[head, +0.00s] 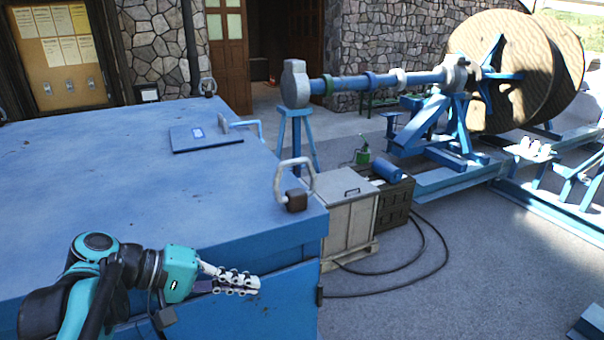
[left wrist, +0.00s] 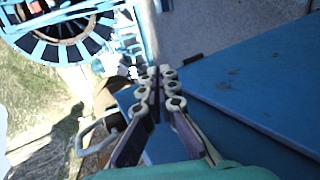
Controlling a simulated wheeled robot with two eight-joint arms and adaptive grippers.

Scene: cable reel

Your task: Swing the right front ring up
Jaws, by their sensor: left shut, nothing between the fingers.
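The right front ring (head: 292,162) is a pale metal loop on a brown block (head: 295,203) at the near right corner of the large blue box (head: 120,190). It stands up above the box top. My left gripper (head: 238,283) is shut and empty, in front of the box's front edge, below and left of the ring and apart from it. In the left wrist view the shut fingers (left wrist: 166,88) point away from me. A pale curved loop (left wrist: 84,138), which looks like the ring, shows left of them. My right gripper is not in view.
A blue plate with a handle (head: 205,138) lies on the box top, and another ring (head: 208,86) stands at its far corner. A pale cabinet (head: 349,215), a dark crate (head: 393,200) and a black cable (head: 440,255) are right of the box. A large reel (head: 515,60) stands behind.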

